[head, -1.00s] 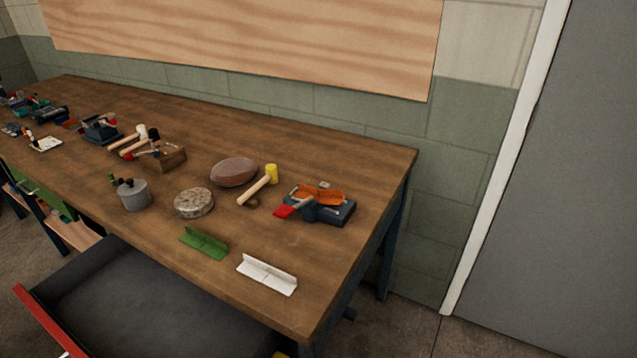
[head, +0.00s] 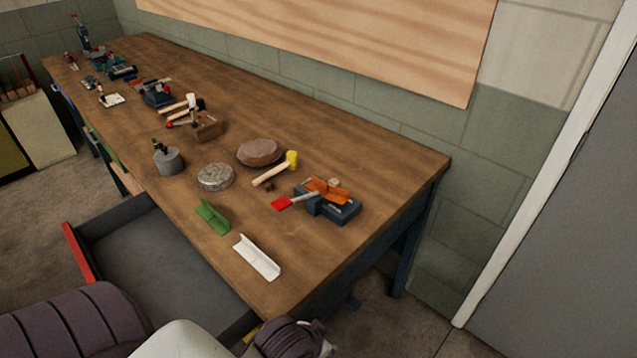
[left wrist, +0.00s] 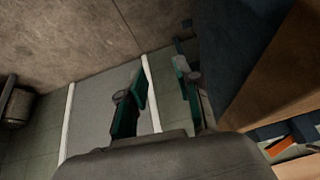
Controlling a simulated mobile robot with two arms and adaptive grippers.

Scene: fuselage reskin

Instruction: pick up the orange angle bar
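The orange angle bar (head: 328,191) lies on top of a dark blue vise-like block (head: 338,211) near the right end of the wooden workbench. A red-handled tool (head: 293,201) lies against the block's left side. A green angle bar (head: 212,217) and a white angle bar (head: 257,257) lie near the bench's front edge. My left gripper (left wrist: 160,95) shows in the left wrist view with its two teal fingers apart and nothing between them. My right gripper is in neither current view.
The workbench (head: 390,180) also carries a yellow-headed mallet (head: 276,169), a brown oval block (head: 261,152), a round speckled disc (head: 216,177) and a grey pot (head: 168,160). An open grey drawer (head: 165,260) juts out in front. The bench's right corner is clear.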

